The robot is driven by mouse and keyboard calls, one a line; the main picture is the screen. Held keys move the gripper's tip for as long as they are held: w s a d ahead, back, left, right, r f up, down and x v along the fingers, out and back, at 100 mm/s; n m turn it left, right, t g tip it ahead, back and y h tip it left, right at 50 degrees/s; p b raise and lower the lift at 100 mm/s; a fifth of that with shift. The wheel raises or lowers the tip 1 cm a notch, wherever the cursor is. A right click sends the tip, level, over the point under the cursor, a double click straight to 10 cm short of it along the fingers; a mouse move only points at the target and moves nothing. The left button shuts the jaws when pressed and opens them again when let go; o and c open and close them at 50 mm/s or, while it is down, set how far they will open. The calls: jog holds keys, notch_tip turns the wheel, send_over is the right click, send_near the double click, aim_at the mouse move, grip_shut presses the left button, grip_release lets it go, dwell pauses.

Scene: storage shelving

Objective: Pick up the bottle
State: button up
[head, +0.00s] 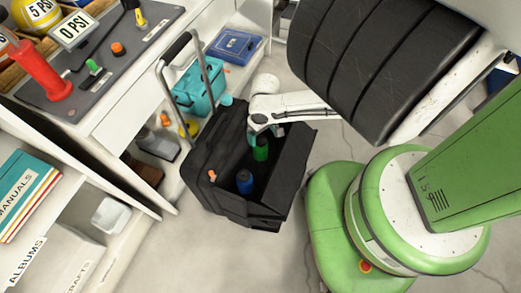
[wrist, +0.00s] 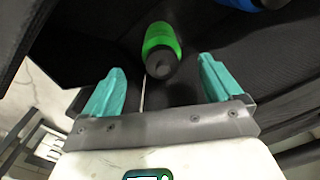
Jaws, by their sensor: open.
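A green bottle (head: 260,149) with a dark cap stands inside an open black rolling case (head: 212,150). A blue bottle (head: 245,181) with a dark top is in the same case, nearer its front. My gripper (head: 266,130) reaches over the case's far side, close to the green bottle. In the wrist view my gripper (wrist: 161,68) has its two teal fingers spread wide with nothing between them. The green bottle (wrist: 161,48) lies just beyond the fingertips, about centred in the gap. The blue bottle (wrist: 245,4) is partly cut off at the top right.
The case's raised handle (head: 160,75) stands at its left rear. A teal toolbox (head: 198,86) and a blue box (head: 234,46) are on shelves behind. Large black tyres (head: 380,50) hang at the upper right. Grey floor is clear in front of the case.

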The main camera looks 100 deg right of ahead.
aim_at(261, 137)
jog(key=shift+w+d+f+b, duration=0.1)
jog(key=shift+f+b, duration=0.65)
jog(key=shift+f, duration=0.65)
jog(key=shift+w+f+b, duration=0.1)
jog(key=shift+f+b, duration=0.65)
jog(key=shift+f, duration=0.6)
jog(key=shift+c, duration=0.2)
jog(key=c, duration=1.7)
